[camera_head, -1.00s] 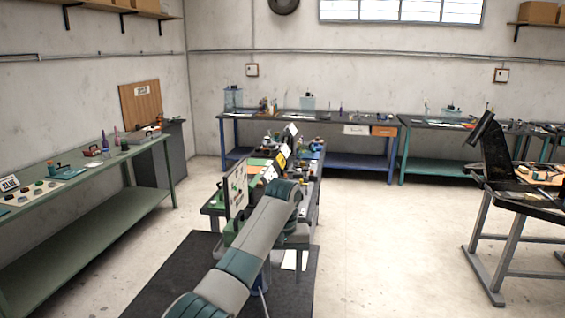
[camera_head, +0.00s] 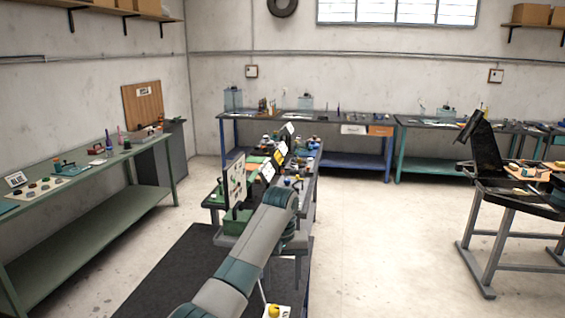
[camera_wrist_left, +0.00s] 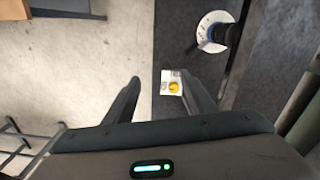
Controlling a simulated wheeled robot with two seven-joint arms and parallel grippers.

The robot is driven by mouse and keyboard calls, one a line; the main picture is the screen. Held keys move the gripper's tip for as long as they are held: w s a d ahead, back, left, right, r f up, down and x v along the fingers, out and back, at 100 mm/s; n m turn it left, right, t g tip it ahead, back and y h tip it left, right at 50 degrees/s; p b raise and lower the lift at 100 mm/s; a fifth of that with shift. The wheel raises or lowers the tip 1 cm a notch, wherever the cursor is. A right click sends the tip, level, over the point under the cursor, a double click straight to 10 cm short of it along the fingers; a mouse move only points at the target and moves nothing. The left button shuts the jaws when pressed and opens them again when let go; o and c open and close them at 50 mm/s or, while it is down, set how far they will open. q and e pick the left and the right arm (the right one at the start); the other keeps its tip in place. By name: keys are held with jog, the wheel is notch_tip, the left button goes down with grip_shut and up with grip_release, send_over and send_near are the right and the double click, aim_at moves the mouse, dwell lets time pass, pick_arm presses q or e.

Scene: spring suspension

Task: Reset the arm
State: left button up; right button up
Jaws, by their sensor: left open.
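My left arm (camera_head: 235,270) reaches from the bottom of the head view toward the middle bench, bending downward at its far end. The left gripper is hidden behind the arm there. In the left wrist view, my left gripper (camera_wrist_left: 160,78) has its two fingers apart, with nothing held between them. A white card with a yellow round thing (camera_wrist_left: 172,85) shows beyond the fingertips, near the right finger. A similar white card with a yellow thing (camera_head: 274,311) shows at the bottom of the head view. My right gripper is not in view.
A cluttered bench (camera_head: 308,185) stands just beyond my arm. A green bench (camera_head: 90,222) runs along the left, and a dark-topped table (camera_head: 515,200) stands right. A dark mat (camera_head: 175,275) covers the floor below. Open concrete floor (camera_head: 385,245) lies to the right.

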pick_arm(q)
jog(key=s+a+f+t+h, duration=0.1)
jog(key=s+a+f, duration=0.4)
jog(key=s+f, duration=0.6)
jog(key=s+a+f+h, duration=0.1)
jog(key=s+a+f, duration=0.3)
jog(key=s+f, duration=0.7)
jog(key=s+a+m+t+y, duration=0.1)
jog(key=s+a, duration=0.6)
jog(key=s, duration=0.6)
jog(key=s+a+m+t+y, duration=0.1)
jog(key=s+a, duration=0.6)
jog(key=s, duration=0.6)
notch_tip(320, 180, down, 35)
jog(key=s+g+b, duration=0.1)
jog(key=s+b, duration=0.1)
jog(key=b, duration=0.5)
jog(key=s+a+f+b, duration=0.1)
jog(key=s+f+b, duration=0.2)
jog(key=s+f, duration=0.5)
jog(key=s+a+f+g+b, duration=0.1)
jog(key=s+f+b, duration=0.1)
jog(key=s+f, duration=0.7)
notch_tip(320, 180, down, 6)
jog(key=shift+s+a+f+b, duration=0.15)
jog(key=shift+s+a+b, duration=0.05)
jog(key=shift+a+b, duration=0.2)
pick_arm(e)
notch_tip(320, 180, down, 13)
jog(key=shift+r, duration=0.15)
